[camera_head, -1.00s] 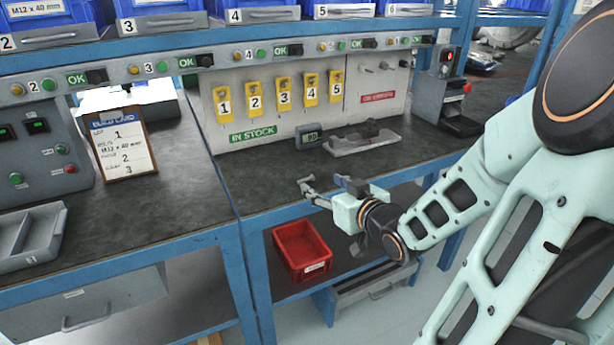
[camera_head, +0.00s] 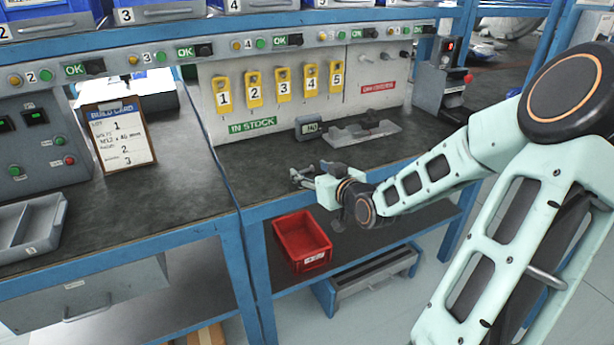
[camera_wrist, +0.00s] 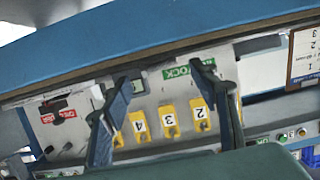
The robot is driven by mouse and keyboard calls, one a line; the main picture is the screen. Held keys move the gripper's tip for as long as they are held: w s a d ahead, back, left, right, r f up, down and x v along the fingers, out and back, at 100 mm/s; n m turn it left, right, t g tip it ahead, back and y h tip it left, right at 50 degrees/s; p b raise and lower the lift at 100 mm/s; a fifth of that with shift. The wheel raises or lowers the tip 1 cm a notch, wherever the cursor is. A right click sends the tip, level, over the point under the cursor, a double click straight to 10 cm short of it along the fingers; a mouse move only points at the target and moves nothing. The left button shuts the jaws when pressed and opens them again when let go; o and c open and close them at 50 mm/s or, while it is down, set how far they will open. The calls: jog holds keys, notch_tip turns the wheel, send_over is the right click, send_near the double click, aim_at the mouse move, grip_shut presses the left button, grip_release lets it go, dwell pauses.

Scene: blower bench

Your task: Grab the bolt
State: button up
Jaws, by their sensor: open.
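I cannot make out any bolt in either view. My gripper (camera_head: 302,178) is over the front part of the dark bench top (camera_head: 262,180), pointing left. In the wrist view its two fingers (camera_wrist: 160,74) are spread apart with nothing between them. Blue bins (camera_head: 262,4) stand on the shelf along the top, cut off by the picture edge, so their contents are hidden. A build card (camera_head: 120,136) on a clipboard stands on the left bench; its writing seems to include M12 x 40 mm.
A red bin (camera_head: 303,241) sits on the lower shelf below my gripper. A grey fixture (camera_head: 362,132) and a small display (camera_head: 309,127) stand at the bench's back. Yellow numbered tags (camera_head: 283,85) hang on the panel. A grey divided tray (camera_head: 30,228) is at left.

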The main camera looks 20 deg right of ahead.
jog(key=shift+w+a+f, duration=0.1)
jog(key=shift+w+f, duration=0.1)
jog(key=shift+w, duration=0.45)
jog(key=c, duration=1.2)
jog(key=shift+r, duration=0.1)
jog(key=shift+c, duration=0.2)
jog(key=shift+r, duration=0.4)
notch_tip(320, 180, up, 2)
jog(key=shift+r+p, duration=0.25)
jog(key=shift+p, duration=0.6)
jog(key=s+r+p, duration=0.1)
jog(key=s+r, duration=0.8)
jog(key=s, duration=0.5)
jog(key=shift+d+r, duration=0.25)
jog(key=shift+d, duration=0.1)
